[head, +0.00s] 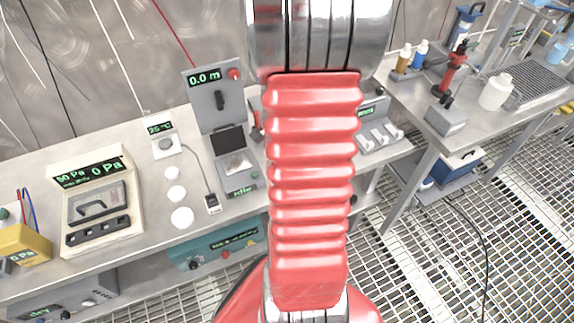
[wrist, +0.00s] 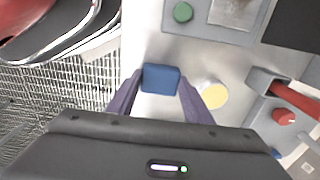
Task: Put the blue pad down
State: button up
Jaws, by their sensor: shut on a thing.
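The blue pad (wrist: 161,72) is a small dark-blue block in the wrist view, between the two purple-grey fingers of my gripper (wrist: 160,84). The fingers are shut on its left and right sides. The pad is over the pale steel bench top (wrist: 147,42), close to its left edge. I cannot tell whether it touches the bench. In the head view my red arm covers the middle, and neither the pad nor my gripper shows.
A red-handled tool (wrist: 298,101) is at the right. Grating floor (wrist: 60,95) lies left of the bench.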

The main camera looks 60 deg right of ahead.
jog(key=shift+f, duration=0.1)
jog(key=o, duration=0.9)
jog(key=shift+o, duration=0.2)
notch_tip(320, 180, up, 12)
dwell(0.8)
